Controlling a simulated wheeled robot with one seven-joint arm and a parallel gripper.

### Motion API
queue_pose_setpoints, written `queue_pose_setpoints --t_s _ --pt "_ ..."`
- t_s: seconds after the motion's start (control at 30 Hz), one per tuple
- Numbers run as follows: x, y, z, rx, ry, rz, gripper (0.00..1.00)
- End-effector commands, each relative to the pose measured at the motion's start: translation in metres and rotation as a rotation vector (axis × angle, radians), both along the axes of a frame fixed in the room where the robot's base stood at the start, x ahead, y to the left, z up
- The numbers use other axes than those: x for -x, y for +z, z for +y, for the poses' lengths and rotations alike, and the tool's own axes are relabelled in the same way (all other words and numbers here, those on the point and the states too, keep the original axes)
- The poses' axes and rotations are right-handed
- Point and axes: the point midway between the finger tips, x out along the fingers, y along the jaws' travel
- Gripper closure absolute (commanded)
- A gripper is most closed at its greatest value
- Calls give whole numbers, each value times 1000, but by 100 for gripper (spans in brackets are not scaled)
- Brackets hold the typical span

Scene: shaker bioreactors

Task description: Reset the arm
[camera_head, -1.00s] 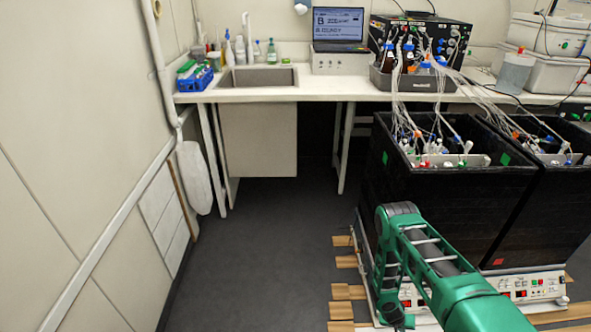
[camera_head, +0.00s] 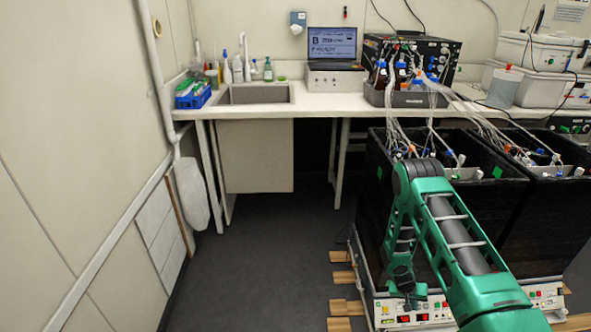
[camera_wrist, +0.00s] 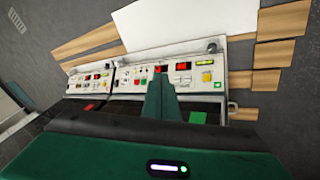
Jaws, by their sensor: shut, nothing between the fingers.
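My green arm (camera_head: 450,235) rises from the lower right of the head view, with its elbow in front of the black shaker boxes. My gripper (camera_head: 408,294) hangs down from it, in front of the shaker's white control panel. It is small and dark there, pointing downward, and holds nothing. In the wrist view, my green gripper body fills the lower part, and a narrow green part of it reaches up across the panels.
Two black boxes (camera_head: 515,205) with tubing stand on shaker bases close behind and beside my arm. Control panels (camera_wrist: 190,76) and wooden slats (camera_wrist: 283,20) show in the wrist view. A bench (camera_head: 330,105) with a sink (camera_head: 256,95) stands behind. The dark floor (camera_head: 265,265) at left is clear.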

Motion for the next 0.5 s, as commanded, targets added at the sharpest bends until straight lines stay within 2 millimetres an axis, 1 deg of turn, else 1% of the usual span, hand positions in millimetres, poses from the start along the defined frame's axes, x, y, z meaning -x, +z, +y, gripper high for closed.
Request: queue_pose_setpoints --t_s 0.03,0.07,0.1,0.17,0.2,0.37,0.4,0.47,0.5 --pt "-7 25 -4 -2 -13 -3 100" --pt "-9 38 -6 -3 -18 -1 100" --pt "-12 55 -9 -7 -26 2 100" --pt "-14 80 -13 -11 -39 5 100" --pt "-15 97 -16 -14 -48 7 100" --pt "-13 164 -26 -28 -79 17 100" --pt "-10 180 -28 -33 -87 20 100" --pt "-6 204 -31 -41 -99 23 100" --pt "-3 220 -32 -47 -107 25 100"
